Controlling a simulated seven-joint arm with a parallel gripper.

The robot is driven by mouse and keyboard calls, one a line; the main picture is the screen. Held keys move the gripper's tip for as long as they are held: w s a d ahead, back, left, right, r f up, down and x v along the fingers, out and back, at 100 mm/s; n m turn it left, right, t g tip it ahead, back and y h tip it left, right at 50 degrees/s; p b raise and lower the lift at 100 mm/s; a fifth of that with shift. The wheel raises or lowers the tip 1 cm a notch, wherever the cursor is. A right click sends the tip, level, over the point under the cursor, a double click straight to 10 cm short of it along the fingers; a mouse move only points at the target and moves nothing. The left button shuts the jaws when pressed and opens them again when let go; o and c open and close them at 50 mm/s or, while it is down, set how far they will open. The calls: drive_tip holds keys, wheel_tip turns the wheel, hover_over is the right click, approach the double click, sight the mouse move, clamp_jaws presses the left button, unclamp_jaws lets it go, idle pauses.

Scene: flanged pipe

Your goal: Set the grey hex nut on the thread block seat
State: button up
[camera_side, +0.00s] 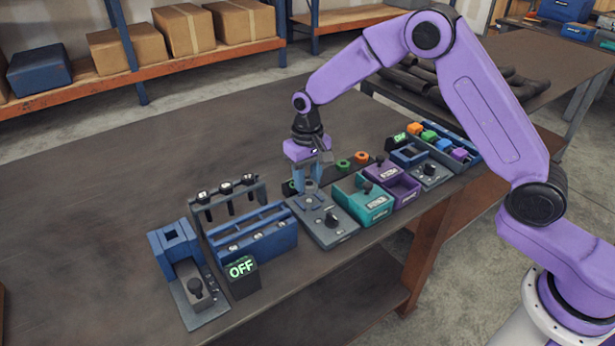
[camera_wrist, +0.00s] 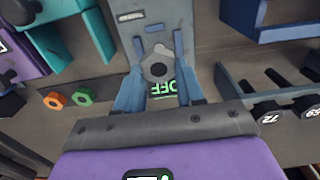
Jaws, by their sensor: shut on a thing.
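My gripper (camera_side: 311,186) has its blue fingers down over the back end of a grey panel in the side view. The same panel (camera_side: 337,237) carries a black knob in the side view. I cannot tell which part is the thread block seat, or whether the nut touches the panel.
A blue rack (camera_side: 262,240) and blue fixture (camera_side: 174,240) stand left of the panel. Teal (camera_side: 350,206) and purple (camera_side: 405,188) bins stand right. An orange nut (camera_wrist: 55,100) and green nut (camera_wrist: 84,96) sit on a dark strip. The table's left is clear.

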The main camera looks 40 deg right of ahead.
sight(307, 182)
drive_tip(key=shift+f, duration=0.2)
drive_tip(key=shift+f, duration=1)
drive_tip(key=shift+f, duration=0.5)
idle(0.4)
drive_tip(key=o, duration=1.6)
drive_tip(key=shift+r, duration=3.5)
